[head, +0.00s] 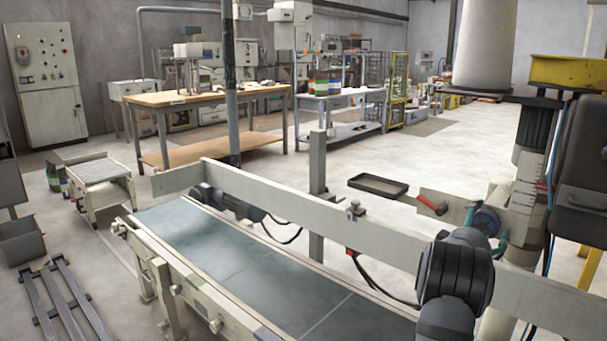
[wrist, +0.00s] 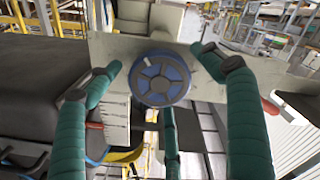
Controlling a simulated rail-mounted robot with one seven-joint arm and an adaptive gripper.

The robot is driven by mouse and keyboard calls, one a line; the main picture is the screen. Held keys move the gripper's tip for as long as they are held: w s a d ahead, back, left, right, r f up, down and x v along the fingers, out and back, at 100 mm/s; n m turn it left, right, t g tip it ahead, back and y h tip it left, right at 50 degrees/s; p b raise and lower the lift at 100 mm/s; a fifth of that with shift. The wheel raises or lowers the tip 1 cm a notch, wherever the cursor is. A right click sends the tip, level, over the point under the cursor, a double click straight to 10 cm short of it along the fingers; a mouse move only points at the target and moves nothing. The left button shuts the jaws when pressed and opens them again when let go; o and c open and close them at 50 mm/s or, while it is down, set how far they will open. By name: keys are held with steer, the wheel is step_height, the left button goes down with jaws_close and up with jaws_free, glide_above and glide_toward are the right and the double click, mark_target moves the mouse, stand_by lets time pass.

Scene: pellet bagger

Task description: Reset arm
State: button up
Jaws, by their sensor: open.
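My gripper (wrist: 157,72) has teal fingers with dark joints, spread wide apart in the wrist view. A round blue-and-grey spoked disc (wrist: 163,80) on a cream panel (wrist: 118,47) shows between the fingers. The fingers do not appear closed on it; I cannot tell whether any finger touches it. In the head view, teal finger parts and the blue disc (head: 487,221) show at the right, by the cream machine and behind my dark arm joint. Much of the gripper is hidden there.
A conveyor belt (head: 230,258) with a cream side rail (head: 330,212) runs across the front. A red handle (head: 432,204) sticks out near the gripper. A dark tray (head: 378,186) is behind the rail. A dark box (head: 583,165) stands close at right. Floor beyond is open.

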steer(key=m, duration=0.3)
steer(key=shift+m, duration=0.4)
steer(key=shift+m+p, duration=0.65)
steer(key=shift+m, duration=1.15)
steer(key=shift+r, duration=0.1)
